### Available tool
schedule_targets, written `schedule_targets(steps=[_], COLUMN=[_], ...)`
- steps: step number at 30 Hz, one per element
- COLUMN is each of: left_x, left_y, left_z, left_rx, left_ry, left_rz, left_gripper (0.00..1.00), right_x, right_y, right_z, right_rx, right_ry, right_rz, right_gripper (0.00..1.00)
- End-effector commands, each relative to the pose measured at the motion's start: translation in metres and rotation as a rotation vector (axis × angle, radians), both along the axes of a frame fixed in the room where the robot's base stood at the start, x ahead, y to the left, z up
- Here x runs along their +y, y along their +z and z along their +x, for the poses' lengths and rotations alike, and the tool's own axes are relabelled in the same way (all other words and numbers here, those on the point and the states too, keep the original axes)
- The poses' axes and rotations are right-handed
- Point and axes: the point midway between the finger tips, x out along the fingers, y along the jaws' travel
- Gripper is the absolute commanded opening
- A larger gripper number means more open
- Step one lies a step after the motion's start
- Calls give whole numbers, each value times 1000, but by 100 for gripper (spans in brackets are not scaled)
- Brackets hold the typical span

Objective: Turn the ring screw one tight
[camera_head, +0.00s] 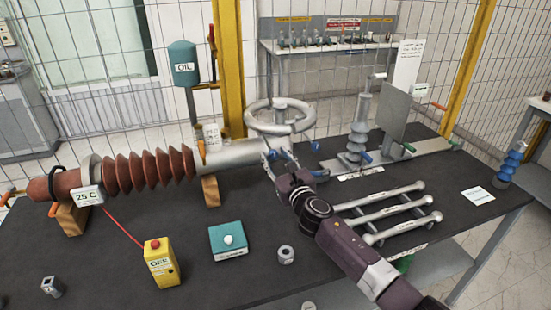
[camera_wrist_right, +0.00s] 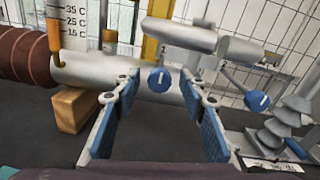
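In the right wrist view a blue disc-shaped screw head (camera_wrist_right: 160,79) with a white mark, probably ring screw one, hangs below the ring (camera_wrist_right: 180,35). A second blue screw head (camera_wrist_right: 263,103) is to the right. My right gripper (camera_head: 278,158) is at the ring's near side; in the wrist view its blue-padded fingers (camera_wrist_right: 159,82) are spread, with the first screw head between the tips. Contact cannot be told. My left gripper is not in view.
A yellow OFF box (camera_head: 161,262), a teal box (camera_head: 228,241) and a metal nut (camera_head: 286,255) lie on the dark table. A grey ribbed insulator (camera_head: 357,140) stands right of the ring. A wooden block (camera_wrist_right: 85,108) supports the tube.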

Motion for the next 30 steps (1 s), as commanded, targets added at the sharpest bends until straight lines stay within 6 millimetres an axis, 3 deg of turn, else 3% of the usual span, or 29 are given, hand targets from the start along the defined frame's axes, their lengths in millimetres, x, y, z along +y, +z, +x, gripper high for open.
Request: schedule_targets(steps=[8,19,30], left_x=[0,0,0], left_y=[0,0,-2], left_z=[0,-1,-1], left_rx=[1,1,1], left_ry=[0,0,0], left_rz=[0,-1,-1], left_gripper=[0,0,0], right_x=[1,0,0], right_y=[1,0,-1], right_z=[1,1,1], right_rx=[-1,-1,19], right_ry=[0,0,0], right_rz=[0,1,57], right_gripper=[39,0,0])
